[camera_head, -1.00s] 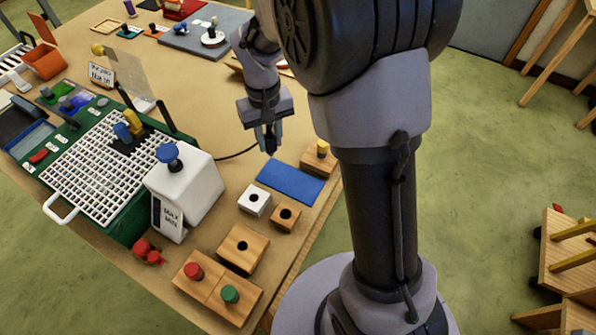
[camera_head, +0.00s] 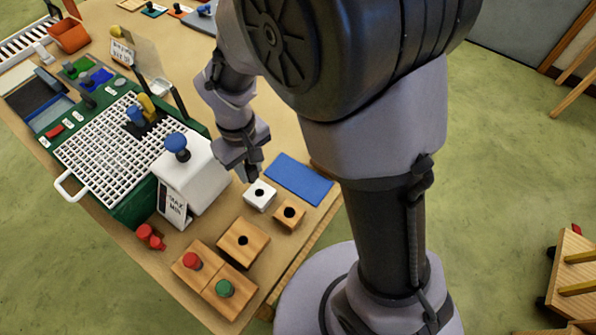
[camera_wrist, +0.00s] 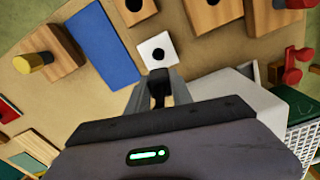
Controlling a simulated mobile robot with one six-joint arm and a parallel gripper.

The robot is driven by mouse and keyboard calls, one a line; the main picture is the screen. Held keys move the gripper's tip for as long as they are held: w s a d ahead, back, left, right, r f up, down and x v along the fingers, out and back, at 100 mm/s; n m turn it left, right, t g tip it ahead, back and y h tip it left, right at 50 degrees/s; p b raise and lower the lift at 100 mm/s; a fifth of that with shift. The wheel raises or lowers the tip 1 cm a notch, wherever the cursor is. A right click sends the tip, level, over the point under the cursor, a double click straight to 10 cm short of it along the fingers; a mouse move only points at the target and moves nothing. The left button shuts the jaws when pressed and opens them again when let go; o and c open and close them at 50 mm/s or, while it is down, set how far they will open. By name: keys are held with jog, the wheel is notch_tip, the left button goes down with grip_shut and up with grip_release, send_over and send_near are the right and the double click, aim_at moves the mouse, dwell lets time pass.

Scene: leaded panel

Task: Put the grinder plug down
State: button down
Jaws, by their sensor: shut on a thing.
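My gripper (camera_head: 250,174) is shut on the black grinder plug, which shows between the fingers in the wrist view (camera_wrist: 159,86). The plug is held close beside a white block with a dark round hole (camera_head: 260,194); in the wrist view the white block (camera_wrist: 146,55) lies just beyond the fingertips. I cannot tell whether the plug touches the table. In the head view the fingers mostly hide the plug. The white machine with a blue knob (camera_head: 205,180) stands left of my gripper, beside the green tray with a white grid (camera_head: 105,150).
A blue mat (camera_head: 299,179) lies right of the white block. Wooden blocks with holes (camera_head: 243,240) (camera_head: 289,215) and blocks with a red knob (camera_head: 191,261) and green knob (camera_head: 224,288) stand nearer the table edge. Red pieces (camera_head: 150,237) lie by the machine.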

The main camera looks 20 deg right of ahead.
jog(key=s+a+n+p, duration=0.1)
jog(key=s+a+n, duration=0.1)
jog(key=s+a, duration=0.25)
jog(key=w+d, duration=0.1)
jog(key=d, duration=0.4)
jog(key=w+d+b, duration=0.1)
jog(key=w+d, duration=0.1)
jog(key=d, duration=0.4)
jog(key=w+d, duration=0.1)
jog(key=d, duration=0.4)
jog(key=shift+w+d+f+b, duration=0.15)
jog(key=shift+w+f+b, duration=0.05)
jog(key=shift+f+b, duration=0.2)
notch_tip(320, 180, down, 4)
jog(key=shift+s+r+b, duration=0.1)
jog(key=shift+r+b, duration=0.05)
jog(key=shift+b, duration=0.8)
jog(key=shift+r, duration=0.1)
jog(key=shift+f, duration=0.2)
jog(key=c, duration=1.1)
grip_release()
jog(key=shift+r, duration=0.1)
